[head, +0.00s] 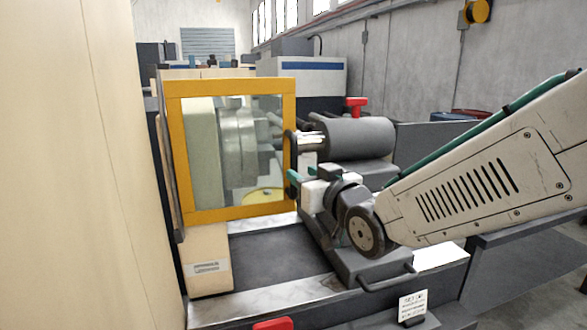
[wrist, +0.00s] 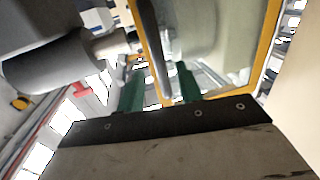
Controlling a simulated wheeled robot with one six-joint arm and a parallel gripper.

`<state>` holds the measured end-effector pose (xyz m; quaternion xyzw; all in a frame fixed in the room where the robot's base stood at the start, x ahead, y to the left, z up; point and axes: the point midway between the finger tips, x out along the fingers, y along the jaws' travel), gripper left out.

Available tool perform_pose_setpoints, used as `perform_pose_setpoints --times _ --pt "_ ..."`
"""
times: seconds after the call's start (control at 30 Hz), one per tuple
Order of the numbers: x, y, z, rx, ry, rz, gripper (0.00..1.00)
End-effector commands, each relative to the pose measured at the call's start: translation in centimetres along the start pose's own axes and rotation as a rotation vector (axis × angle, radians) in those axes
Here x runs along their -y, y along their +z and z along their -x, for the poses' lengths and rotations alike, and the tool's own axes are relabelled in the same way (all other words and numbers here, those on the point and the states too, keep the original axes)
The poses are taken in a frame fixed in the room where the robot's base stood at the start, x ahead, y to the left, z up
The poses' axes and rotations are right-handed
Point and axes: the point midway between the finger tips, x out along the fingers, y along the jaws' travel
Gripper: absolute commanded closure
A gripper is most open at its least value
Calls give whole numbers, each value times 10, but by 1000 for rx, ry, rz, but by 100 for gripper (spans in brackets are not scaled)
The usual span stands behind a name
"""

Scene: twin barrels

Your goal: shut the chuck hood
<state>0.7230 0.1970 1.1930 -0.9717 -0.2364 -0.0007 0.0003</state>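The chuck hood (head: 230,86) is a yellow frame with a clear pane at the left of the lathe in the head view. The chuck (head: 230,145) shows through the pane. A dark upright bar handle (head: 291,148) sits at the hood's right edge. My gripper (head: 293,182) has green fingers and is at the lower part of this handle. In the wrist view the fingers (wrist: 158,90) are apart, with the handle (wrist: 153,45) running between them and gaps beside it. The yellow frame (wrist: 263,60) also shows there. Whether a finger touches the bar cannot be told.
A grey cylinder (head: 358,138) with a red knob (head: 356,102) stands right of the hood, close to my gripper. A grey carriage with a bar handle (head: 388,280) lies below my wrist. A tall beige panel (head: 70,170) closes off the left side.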

Motion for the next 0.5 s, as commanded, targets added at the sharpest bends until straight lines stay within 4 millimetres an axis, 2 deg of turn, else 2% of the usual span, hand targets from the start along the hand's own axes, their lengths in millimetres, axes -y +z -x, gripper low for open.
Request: perform_pose_setpoints --times 0.2,0.33,0.5 --pt "0 0 -36 1 0 0 64" --pt "0 0 -48 1 1 0 64" --pt "0 0 -53 2 1 0 64"
